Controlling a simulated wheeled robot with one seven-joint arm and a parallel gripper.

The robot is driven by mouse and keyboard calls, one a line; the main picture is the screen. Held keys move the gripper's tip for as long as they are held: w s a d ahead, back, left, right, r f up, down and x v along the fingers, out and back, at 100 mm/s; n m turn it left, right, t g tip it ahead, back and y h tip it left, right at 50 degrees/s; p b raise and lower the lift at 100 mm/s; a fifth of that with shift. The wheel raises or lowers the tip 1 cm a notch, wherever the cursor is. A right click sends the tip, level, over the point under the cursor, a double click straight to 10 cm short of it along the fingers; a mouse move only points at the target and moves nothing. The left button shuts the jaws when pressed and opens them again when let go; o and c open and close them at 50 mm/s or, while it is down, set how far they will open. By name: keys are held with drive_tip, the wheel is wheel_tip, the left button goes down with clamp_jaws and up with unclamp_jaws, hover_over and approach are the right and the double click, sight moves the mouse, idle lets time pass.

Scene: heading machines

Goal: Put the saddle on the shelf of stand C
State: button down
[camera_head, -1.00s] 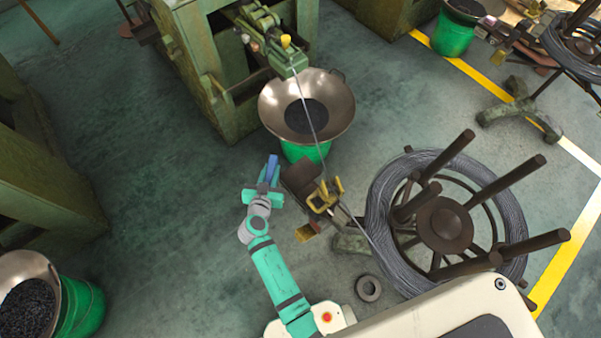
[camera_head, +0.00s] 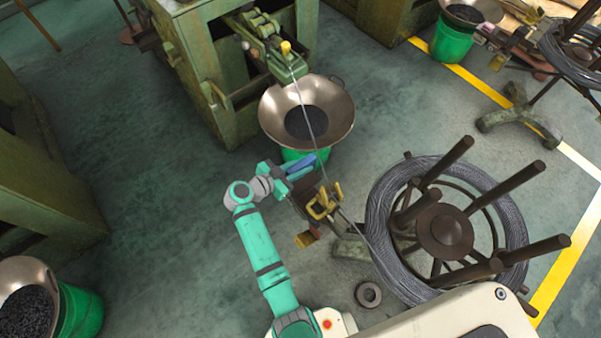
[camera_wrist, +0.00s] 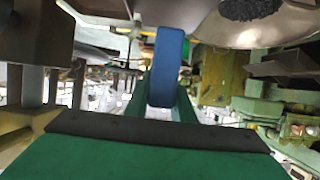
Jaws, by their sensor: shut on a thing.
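My gripper (camera_head: 289,170) is shut on a blue elongated block, which I take to be the saddle (camera_head: 302,163). In the wrist view the saddle (camera_wrist: 168,62) stands up between the two green fingers (camera_wrist: 165,100). In the head view the gripper is just left of and behind a small stand with a dark shelf (camera_head: 301,196) and a yellow bracket (camera_head: 322,203). The gripper partly covers that shelf. No letter is readable, so I cannot tell whether this is stand C. Contact between saddle and shelf cannot be told.
A metal bowl (camera_head: 335,113) on a green bucket (camera_head: 290,155) stands behind the gripper. A wire runs from the green machine (camera_head: 200,60) past the stand to a wire reel (camera_head: 385,225) at right. A dark ring (camera_head: 368,294) lies on the floor.

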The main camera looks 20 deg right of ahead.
drive_tip(key=shift+a+f, duration=0.2)
drive_tip(key=shift+f, duration=2)
drive_tip(key=shift+f, duration=0.1)
drive_tip(key=c, duration=1.5)
unclamp_jaws()
drive_tip(key=shift+c, duration=0.2)
